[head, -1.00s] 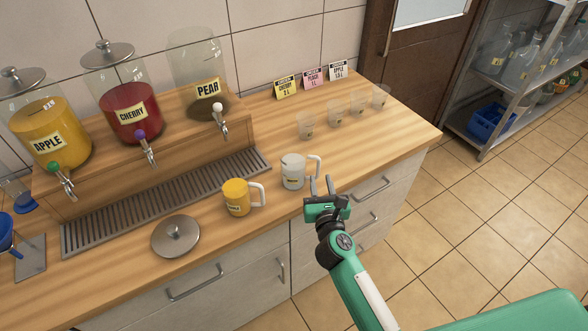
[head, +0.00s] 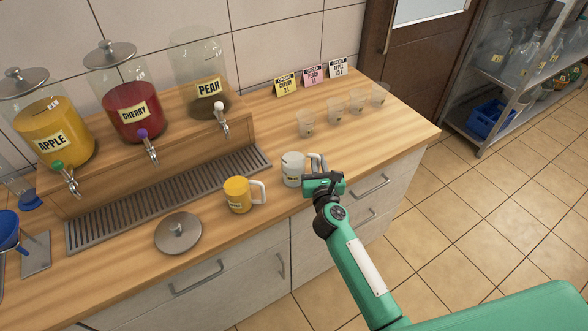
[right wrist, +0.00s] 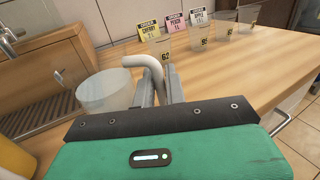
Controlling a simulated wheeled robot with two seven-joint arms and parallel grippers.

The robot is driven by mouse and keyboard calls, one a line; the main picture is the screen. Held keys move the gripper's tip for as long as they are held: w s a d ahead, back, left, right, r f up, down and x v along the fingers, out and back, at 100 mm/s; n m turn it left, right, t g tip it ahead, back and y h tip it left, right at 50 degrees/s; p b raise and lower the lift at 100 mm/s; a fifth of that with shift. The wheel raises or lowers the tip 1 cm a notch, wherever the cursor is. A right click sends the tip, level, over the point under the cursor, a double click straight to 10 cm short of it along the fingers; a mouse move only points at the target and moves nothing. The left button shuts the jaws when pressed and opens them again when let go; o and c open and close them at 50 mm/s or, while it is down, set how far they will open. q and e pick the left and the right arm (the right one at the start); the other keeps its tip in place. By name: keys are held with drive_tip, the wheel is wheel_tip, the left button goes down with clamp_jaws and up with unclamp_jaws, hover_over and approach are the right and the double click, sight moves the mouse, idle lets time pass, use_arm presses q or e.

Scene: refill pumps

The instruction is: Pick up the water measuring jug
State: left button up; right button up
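The water measuring jug (head: 292,170) is a pale, see-through jug with a white handle, standing upright on the wooden counter. Its round body shows at the left in the right wrist view (right wrist: 104,92). My right gripper (head: 317,164) is at the jug's handle, on its right side. In the right wrist view, the two grey fingers (right wrist: 160,86) lie close on either side of the white handle and look shut on it. The lower handle is hidden by the fingers and palm. My left gripper is not in view.
A yellow-filled jug (head: 238,195) stands just left of the water jug. A metal lid (head: 178,233) lies nearer the front edge. Several clear cups (head: 336,110) and small cards (head: 313,75) stand behind.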

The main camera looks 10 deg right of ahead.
clamp_jaws()
drive_tip(key=shift+r, duration=0.15)
